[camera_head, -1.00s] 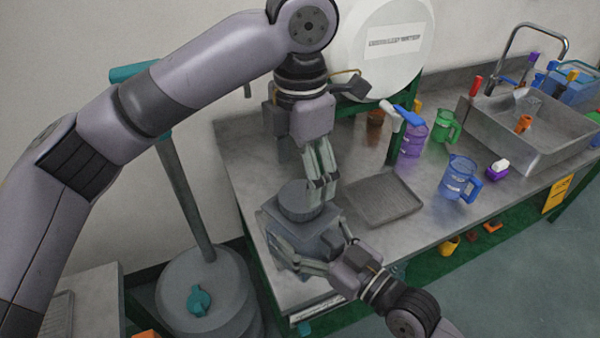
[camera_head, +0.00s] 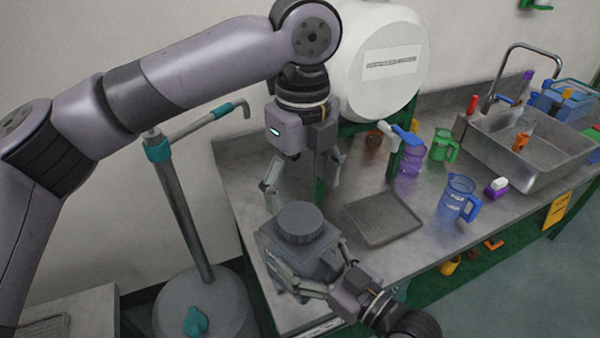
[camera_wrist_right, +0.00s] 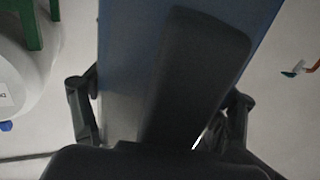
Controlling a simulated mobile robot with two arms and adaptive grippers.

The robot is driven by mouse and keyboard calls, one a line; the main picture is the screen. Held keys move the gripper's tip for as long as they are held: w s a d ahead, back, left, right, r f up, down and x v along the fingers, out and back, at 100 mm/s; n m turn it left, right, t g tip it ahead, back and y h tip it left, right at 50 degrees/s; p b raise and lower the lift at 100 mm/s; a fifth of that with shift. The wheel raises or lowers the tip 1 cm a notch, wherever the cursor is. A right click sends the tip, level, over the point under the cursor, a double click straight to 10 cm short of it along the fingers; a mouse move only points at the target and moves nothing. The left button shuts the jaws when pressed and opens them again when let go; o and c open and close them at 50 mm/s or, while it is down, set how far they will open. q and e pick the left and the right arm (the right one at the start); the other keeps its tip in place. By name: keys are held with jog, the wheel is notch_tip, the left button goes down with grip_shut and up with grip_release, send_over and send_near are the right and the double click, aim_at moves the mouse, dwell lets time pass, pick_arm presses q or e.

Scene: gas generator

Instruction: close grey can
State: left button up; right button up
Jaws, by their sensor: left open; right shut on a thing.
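The grey can (camera_head: 300,252) stands upright near the left front corner of the metal workbench. Its round grey lid (camera_head: 300,221) sits on the top; I cannot tell how tightly. My left gripper (camera_head: 302,192) is open and empty, pointing down just above and behind the lid, its fingers spread apart. My right gripper (camera_head: 315,268) comes in from the lower right and is shut on the can's side. In the right wrist view a large dark can body (camera_wrist_right: 190,80) fills the middle between the fingers, so the grip itself is mostly hidden.
A grey tray (camera_head: 383,222) lies right of the can. Beyond it are a blue jug (camera_head: 456,196), a purple bottle (camera_head: 409,160), a green jug (camera_head: 443,146) and a metal sink (camera_head: 530,140). A white tank (camera_head: 380,55) stands behind. A teal-handled pump (camera_head: 185,205) is at left.

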aim_at(300, 216)
pick_arm(q)
jog(key=n, duration=0.4)
jog(key=shift+r+n, duration=0.2)
jog(key=shift+n, duration=0.1)
jog(key=n, duration=0.4)
jog(key=shift+r+n, duration=0.2)
jog(key=shift+n, duration=0.1)
jog(key=n, duration=0.4)
jog(key=shift+w+r, duration=0.1)
jog(key=shift+r, duration=0.1)
jog(key=n, duration=0.6)
jog(key=shift+r, duration=0.2)
jog(key=shift+f, duration=4)
jog(key=shift+c, duration=0.5)
